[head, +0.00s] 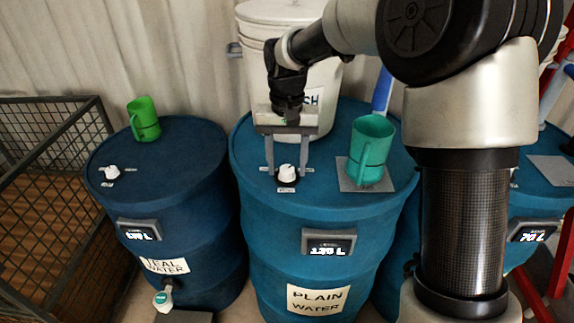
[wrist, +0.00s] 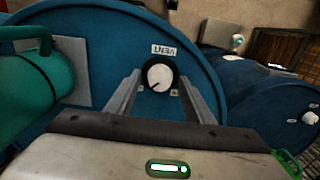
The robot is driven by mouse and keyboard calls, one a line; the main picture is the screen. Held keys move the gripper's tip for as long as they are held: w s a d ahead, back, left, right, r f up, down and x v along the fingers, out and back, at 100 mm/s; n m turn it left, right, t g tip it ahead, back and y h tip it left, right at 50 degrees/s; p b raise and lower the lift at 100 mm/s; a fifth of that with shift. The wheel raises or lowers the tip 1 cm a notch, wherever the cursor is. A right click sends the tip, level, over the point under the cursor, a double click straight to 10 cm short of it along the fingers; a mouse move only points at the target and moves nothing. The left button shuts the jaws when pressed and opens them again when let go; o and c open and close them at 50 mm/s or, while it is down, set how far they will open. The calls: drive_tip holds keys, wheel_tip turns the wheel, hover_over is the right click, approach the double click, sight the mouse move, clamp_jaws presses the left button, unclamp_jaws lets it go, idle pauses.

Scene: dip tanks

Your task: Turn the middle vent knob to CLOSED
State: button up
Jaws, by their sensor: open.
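The middle vent knob (head: 287,172) is a small white knob on top of the blue drum labelled PLAIN WATER (head: 315,210). In the wrist view the knob (wrist: 159,77) sits in a dark round base with a VENT label (wrist: 164,50) beside it. My gripper (head: 286,165) points down over the drum top, with its fingers on either side of the knob. The wrist view also shows my gripper (wrist: 160,90) open, with a gap between each finger and the knob. The knob's end-position lettering is too small to read.
A teal mug (head: 371,150) stands on a grey pad right of the knob. A white bucket (head: 270,60) stands behind. The TEAL WATER drum (head: 190,200) at left carries a green mug (head: 144,118) and another white knob (head: 112,172). A wire cage (head: 50,150) stands far left.

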drive_tip(key=shift+f, duration=0.2)
drive_tip(key=shift+c, duration=0.5)
drive_tip(key=c, duration=0.9)
drive_tip(key=shift+c, duration=0.2)
